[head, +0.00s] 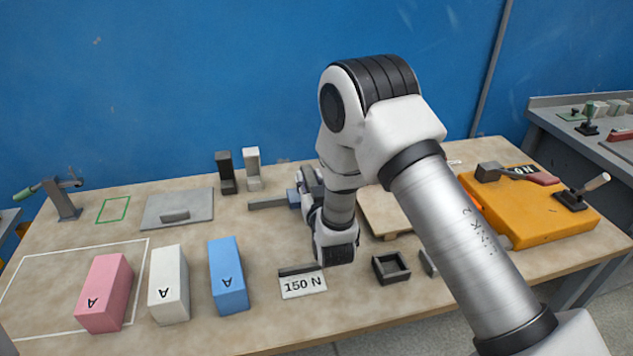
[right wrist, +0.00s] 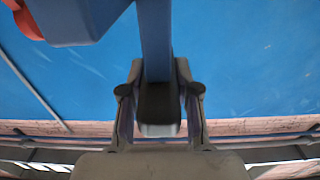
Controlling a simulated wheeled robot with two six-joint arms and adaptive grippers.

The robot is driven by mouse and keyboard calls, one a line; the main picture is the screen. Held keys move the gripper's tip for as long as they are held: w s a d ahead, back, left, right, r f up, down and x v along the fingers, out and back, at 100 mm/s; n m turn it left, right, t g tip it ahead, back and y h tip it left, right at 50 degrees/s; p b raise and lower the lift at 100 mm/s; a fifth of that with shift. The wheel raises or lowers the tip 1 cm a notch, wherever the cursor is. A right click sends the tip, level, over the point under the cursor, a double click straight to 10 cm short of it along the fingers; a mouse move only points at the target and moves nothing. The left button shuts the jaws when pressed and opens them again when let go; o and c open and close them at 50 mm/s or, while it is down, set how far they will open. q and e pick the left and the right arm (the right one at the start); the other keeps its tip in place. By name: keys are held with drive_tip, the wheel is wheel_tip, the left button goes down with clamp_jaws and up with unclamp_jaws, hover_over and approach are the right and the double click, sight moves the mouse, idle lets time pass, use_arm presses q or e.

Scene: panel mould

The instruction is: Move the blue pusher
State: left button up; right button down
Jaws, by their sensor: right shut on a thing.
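The blue pusher (right wrist: 155,40) shows in the right wrist view as a blue bar running down between the two fingers of my right gripper (right wrist: 158,105), which is shut on it. A wider blue body (right wrist: 75,18) shows at the upper left of that view. In the head view, a small blue part (head: 293,198) shows beside my right gripper (head: 308,188), with a grey bar (head: 267,203) reaching left from it. My right arm hides most of the gripper and what lies behind it. My left gripper is not in view.
Pink (head: 105,293), white (head: 168,285) and blue (head: 228,275) blocks stand at the front left. A 150 N plate (head: 302,285) and an open dark box (head: 391,268) lie at the front middle. A yellow-orange block (head: 540,222) is at right. A grey plate (head: 180,204) lies behind.

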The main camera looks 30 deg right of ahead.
drive_tip(key=shift+a, duration=0.1)
drive_tip(key=c, duration=0.8)
unclamp_jaws()
drive_tip(key=shift+w+a+f, duration=0.1)
drive_tip(key=shift+c, duration=0.2)
drive_tip(key=shift+w+a, duration=0.15)
drive_tip(key=shift+s, duration=0.2)
drive_tip(key=v, duration=1.1)
drive_tip(key=shift+s, duration=0.3)
drive_tip(key=shift+f, duration=0.1)
